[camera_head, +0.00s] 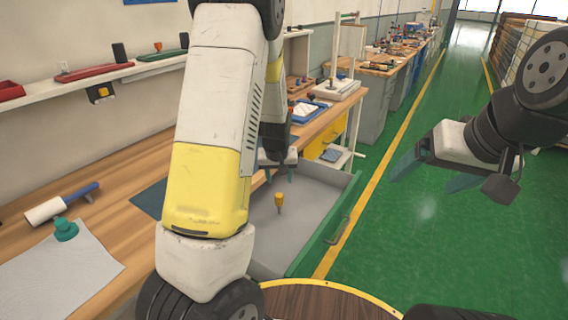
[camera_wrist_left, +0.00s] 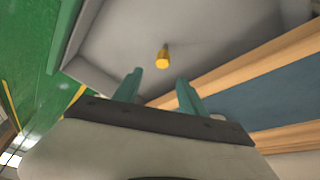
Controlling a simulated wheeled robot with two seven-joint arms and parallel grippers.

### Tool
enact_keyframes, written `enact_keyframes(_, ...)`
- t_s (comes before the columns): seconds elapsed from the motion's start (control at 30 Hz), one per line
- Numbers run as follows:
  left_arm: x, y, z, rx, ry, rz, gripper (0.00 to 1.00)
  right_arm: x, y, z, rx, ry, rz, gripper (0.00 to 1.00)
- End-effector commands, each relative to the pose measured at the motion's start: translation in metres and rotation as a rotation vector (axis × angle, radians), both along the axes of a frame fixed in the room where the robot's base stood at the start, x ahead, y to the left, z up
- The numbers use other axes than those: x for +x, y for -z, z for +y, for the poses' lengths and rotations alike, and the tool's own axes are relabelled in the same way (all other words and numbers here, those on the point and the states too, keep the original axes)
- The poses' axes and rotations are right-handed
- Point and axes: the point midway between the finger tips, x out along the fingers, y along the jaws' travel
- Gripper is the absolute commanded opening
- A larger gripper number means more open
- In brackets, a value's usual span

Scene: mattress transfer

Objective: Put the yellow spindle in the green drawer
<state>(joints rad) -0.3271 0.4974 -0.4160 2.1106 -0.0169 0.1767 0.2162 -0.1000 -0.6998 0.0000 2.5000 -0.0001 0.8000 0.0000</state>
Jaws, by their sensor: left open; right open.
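The yellow spindle (camera_head: 279,200), with a yellow head and a thin shaft pointing down, shows inside the open green drawer (camera_head: 326,232). I cannot tell whether it touches the grey drawer floor. My left gripper (camera_head: 281,178) is open and empty just above the spindle, partly hidden behind my left arm. In the left wrist view the spindle (camera_wrist_left: 163,56) shows beyond the spread fingertips (camera_wrist_left: 158,80), apart from them. My right gripper (camera_head: 424,184) is open and empty over the green floor, right of the drawer. My left arm hides part of the drawer's left side.
A wooden workbench (camera_head: 120,180) runs along the left, with a white cloth (camera_head: 60,275), a teal knobbed piece (camera_head: 65,230) and a white-and-blue roller (camera_head: 62,203). A wall shelf (camera_head: 90,77) holds trays. The green floor (camera_head: 440,260) right of the drawer is clear.

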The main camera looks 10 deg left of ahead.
Motion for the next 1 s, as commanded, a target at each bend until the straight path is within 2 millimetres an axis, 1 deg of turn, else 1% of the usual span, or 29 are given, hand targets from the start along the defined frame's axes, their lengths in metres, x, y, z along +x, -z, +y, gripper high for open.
enact_keyframes(0.03, -0.006, -0.021, -0.003, -0.027, 0.003, -0.014, 0.49, 0.000, 0.000, 0.000, 0.000, 0.000, 0.000, 0.86)
enact_keyframes(0.07, -0.012, -0.033, -0.005, -0.044, 0.007, -0.018, 0.49, 0.000, 0.000, 0.000, 0.000, 0.000, 0.000, 0.86)
enact_keyframes(0.1, -0.020, -0.051, -0.009, -0.067, 0.015, -0.023, 0.49, 0.000, 0.000, 0.000, 0.000, 0.000, 0.000, 0.86)
enact_keyframes(0.17, -0.036, -0.078, -0.014, -0.099, 0.034, -0.034, 0.49, 0.000, 0.000, 0.000, 0.000, 0.000, 0.000, 0.86)
enact_keyframes(0.2, -0.048, -0.095, -0.017, -0.118, 0.046, -0.039, 0.49, 0.000, 0.000, 0.000, 0.000, 0.000, 0.000, 0.86)
enact_keyframes(0.27, -0.067, -0.120, -0.022, -0.141, 0.072, -0.050, 0.49, 0.000, 0.000, 0.000, 0.000, 0.000, 0.000, 0.86)
enact_keyframes(0.3, -0.080, -0.136, -0.024, -0.155, 0.087, -0.059, 0.49, 0.000, 0.000, 0.000, 0.000, 0.000, 0.000, 0.86)
enact_keyframes(0.37, -0.101, -0.158, -0.027, -0.169, 0.116, -0.074, 0.49, 0.000, 0.000, 0.000, 0.000, 0.000, 0.000, 0.86)
enact_keyframes(0.4, -0.116, -0.172, -0.029, -0.176, 0.134, -0.084, 0.49, 0.000, 0.000, 0.000, 0.000, 0.000, 0.000, 0.86)
enact_keyframes(0.47, -0.139, -0.190, -0.032, -0.180, 0.164, -0.100, 0.49, 0.000, 0.000, 0.000, 0.000, 0.000, 0.000, 0.86)
enact_keyframes(0.5, -0.155, -0.201, -0.034, -0.180, 0.184, -0.111, 0.49, 0.000, 0.000, 0.000, 0.000, 0.000, 0.000, 0.86)
enact_keyframes(0.63, -0.205, -0.228, -0.038, -0.165, 0.242, -0.143, 0.49, 0.000, 0.000, 0.000, 0.000, 0.000, 0.000, 0.86)
enact_keyframes(0.7, -0.228, -0.235, -0.039, -0.151, 0.267, -0.157, 0.49, 0.000, 0.000, 0.000, 0.000, 0.000, 0.000, 0.86)
enact_keyframes(0.8, -0.252, -0.241, -0.040, -0.129, 0.292, -0.171, 0.49, 0.000, 0.000, 0.000, 0.000, 0.000, 0.000, 0.86)
enact_keyframes(0.9, -0.266, -0.244, -0.041, -0.116, 0.306, -0.178, 0.49, 0.000, 0.000, 0.000, 0.000, 0.000, 0.000, 0.86)
enact_keyframes(1.0, -0.272, -0.244, -0.041, -0.109, 0.312, -0.177, 0.49, 0.000, 0.000, 0.000, 0.000, 0.000, 0.000, 0.86)
